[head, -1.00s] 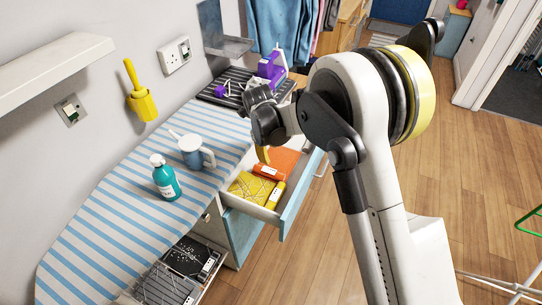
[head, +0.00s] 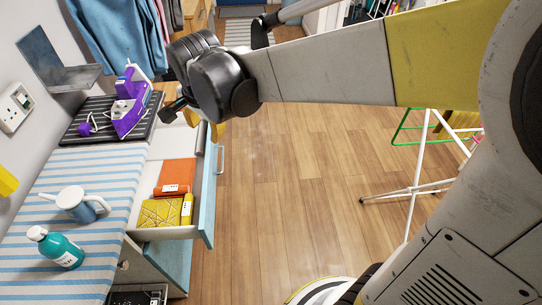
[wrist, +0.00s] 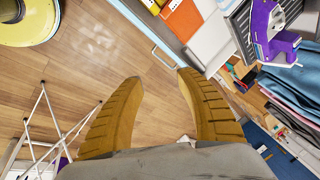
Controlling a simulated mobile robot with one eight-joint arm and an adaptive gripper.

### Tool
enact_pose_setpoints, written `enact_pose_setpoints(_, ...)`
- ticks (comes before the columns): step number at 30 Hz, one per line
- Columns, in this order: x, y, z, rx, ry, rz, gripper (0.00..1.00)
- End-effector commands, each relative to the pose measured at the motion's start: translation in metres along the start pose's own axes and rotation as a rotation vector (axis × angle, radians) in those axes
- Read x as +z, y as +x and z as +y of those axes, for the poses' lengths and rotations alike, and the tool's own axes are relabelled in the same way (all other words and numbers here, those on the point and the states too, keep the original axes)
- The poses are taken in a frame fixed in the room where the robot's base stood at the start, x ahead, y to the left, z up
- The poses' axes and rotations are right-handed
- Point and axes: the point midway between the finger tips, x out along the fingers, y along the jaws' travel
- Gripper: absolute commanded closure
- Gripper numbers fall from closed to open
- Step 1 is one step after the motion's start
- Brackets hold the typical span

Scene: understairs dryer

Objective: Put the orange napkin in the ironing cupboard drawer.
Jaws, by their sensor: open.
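The orange napkin (head: 176,174) lies folded in the open drawer (head: 160,233), with a white label on its near edge. It also shows at the top of the wrist view (wrist: 184,20). The drawer has a pale blue front (head: 209,190) and is pulled out under the ironing surface. My gripper (head: 208,124) is open and empty beyond the napkin, near the far end of the drawer. In the wrist view its two yellow fingers (wrist: 161,82) stand wide apart above the floor, with the drawer front and handle beyond. The head view partly hides the fingers.
A yellow patterned folded cloth (head: 160,213) lies beside the napkin. A purple iron (head: 130,102), a blue-grey jug (head: 76,204) and a teal bottle (head: 56,247) stand on top. A white drying rack (head: 415,188) is at the right. Floor between is clear.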

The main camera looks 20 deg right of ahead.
Motion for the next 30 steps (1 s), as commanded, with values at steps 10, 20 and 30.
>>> enact_pose_setpoints(10,-0.006,-0.074,0.140,-0.100,-0.679,0.125,0.57)
enact_pose_setpoints(20,0.004,-0.077,0.192,-0.104,-0.977,0.210,0.57)
enact_pose_setpoints(30,0.004,-0.077,0.192,-0.104,-0.984,0.211,0.57)
